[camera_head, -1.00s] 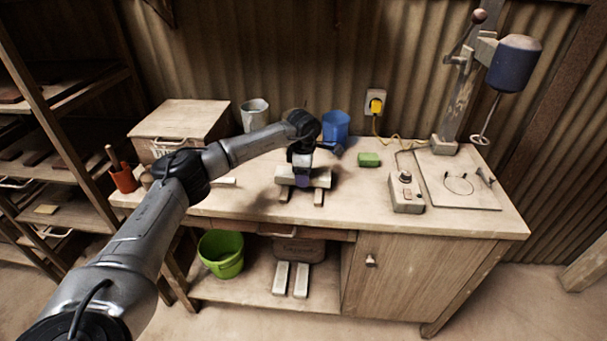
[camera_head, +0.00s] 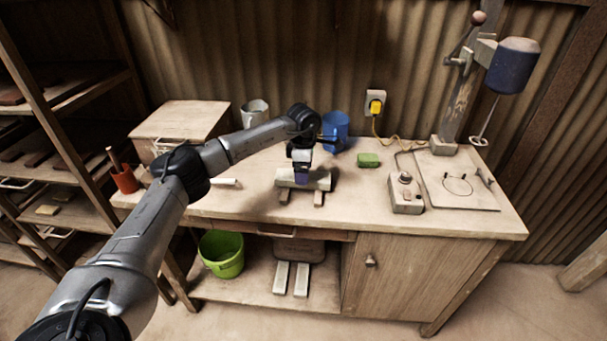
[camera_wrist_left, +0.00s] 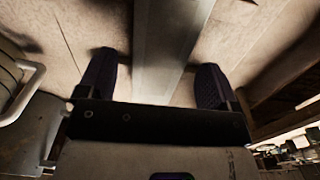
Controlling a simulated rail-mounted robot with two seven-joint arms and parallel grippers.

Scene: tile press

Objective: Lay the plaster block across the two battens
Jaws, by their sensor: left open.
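The pale plaster block (camera_head: 322,181) lies on the bench across two short wooden battens, the left batten (camera_head: 285,196) and the right batten (camera_head: 318,199). Their front ends stick out below it. My left gripper (camera_head: 301,177) is at the middle of the block, just above it, and hides part of its top. In the left wrist view the dark fingers (camera_wrist_left: 158,85) stand apart, with a long pale bar, seemingly the block (camera_wrist_left: 168,45), between them and a gap on each side. My right gripper is not in view.
A green block (camera_head: 368,160), a blue cup (camera_head: 336,127) and a grey pot (camera_head: 254,114) stand behind. A wooden box (camera_head: 180,122) is at the left. A control box (camera_head: 405,193) and a press (camera_head: 463,95) are at the right. The front bench top is mostly clear.

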